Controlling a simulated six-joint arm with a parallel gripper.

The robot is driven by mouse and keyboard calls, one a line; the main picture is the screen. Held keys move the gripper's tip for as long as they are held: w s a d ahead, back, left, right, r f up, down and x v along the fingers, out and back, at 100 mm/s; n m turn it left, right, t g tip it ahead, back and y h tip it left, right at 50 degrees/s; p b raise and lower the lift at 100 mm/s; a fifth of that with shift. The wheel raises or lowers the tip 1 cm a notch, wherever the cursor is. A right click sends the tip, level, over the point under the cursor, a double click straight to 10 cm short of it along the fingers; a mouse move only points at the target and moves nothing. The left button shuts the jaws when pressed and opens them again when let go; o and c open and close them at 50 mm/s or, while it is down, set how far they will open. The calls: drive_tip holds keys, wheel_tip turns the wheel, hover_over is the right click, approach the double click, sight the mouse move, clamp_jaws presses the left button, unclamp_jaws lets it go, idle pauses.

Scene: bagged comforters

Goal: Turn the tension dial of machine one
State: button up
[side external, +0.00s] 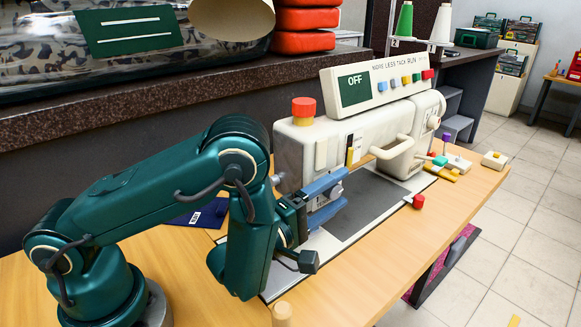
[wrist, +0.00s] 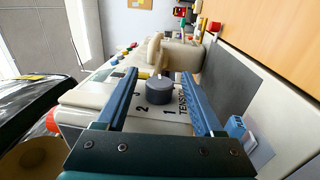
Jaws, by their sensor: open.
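Machine one, a cream sewing machine (side external: 300,148), stands on the wooden table with its screen reading OFF. Its tension dial (wrist: 159,90) is a round grey knob on the cream face, with the digits 1, 2 and 3 and the partly hidden word TENSION around it. In the side view the dial is mostly hidden by the fingers.
A red-and-yellow button (side external: 303,110) tops the machine. A dark plate (side external: 365,205) lies beneath the gripper. A small red knob (side external: 418,201) and several small coloured parts sit to the right. A dark ledge with a bagged comforter (side external: 60,50) runs behind.

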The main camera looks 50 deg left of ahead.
drive_tip(key=shift+w, duration=0.25)
clamp_jaws()
drive_tip(key=shift+t, duration=0.7)
unclamp_jaws()
drive_tip(key=shift+r, duration=0.15)
